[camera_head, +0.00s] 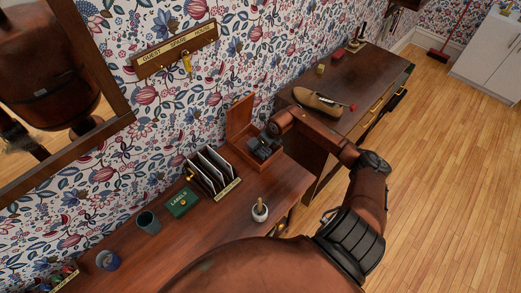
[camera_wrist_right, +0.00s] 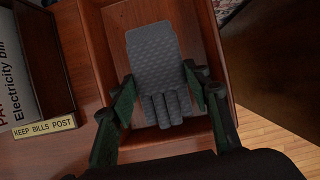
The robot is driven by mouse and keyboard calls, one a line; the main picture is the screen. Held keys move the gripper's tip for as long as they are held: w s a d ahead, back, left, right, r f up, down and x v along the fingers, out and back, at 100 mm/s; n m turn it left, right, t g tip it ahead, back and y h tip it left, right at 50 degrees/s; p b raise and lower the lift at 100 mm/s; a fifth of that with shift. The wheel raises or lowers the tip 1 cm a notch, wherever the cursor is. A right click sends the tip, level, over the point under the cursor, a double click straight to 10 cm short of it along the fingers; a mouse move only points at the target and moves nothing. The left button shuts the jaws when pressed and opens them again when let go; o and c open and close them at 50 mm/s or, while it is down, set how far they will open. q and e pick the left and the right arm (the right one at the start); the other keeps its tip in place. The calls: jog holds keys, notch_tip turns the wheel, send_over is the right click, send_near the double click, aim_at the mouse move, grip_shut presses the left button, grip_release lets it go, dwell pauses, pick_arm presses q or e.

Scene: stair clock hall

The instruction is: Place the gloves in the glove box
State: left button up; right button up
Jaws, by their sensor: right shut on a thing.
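The grey quilted glove (camera_wrist_right: 155,58) is between the fingers of my right gripper (camera_wrist_right: 160,80), its fingers pointing toward the wrist camera. I cannot tell whether a second glove lies under it. My right gripper, seen in the head view (camera_head: 266,142), is shut on the glove, over the open wooden glove box (camera_head: 250,161). The box's raised lid (camera_head: 240,116) leans near the wall. In the wrist view the glove lies within the outline of the box (camera_wrist_right: 98,38); I cannot tell whether it touches the floor. My left gripper is out of view.
A letter rack (camera_head: 213,172) marked "KEEP BILLS POST" stands close left of the box. A green labels box (camera_head: 182,202), a dark cup (camera_head: 149,222) and a small white pot (camera_head: 260,212) share the table. A shoe (camera_head: 318,102) sits on the farther desk (camera_head: 368,75).

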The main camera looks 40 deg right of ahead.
jog(key=shift+f, duration=1.1)
jog(key=o, duration=1.2)
jog(key=shift+c, duration=0.2)
jog(key=v, duration=1.2)
jog(key=shift+r, duration=0.1)
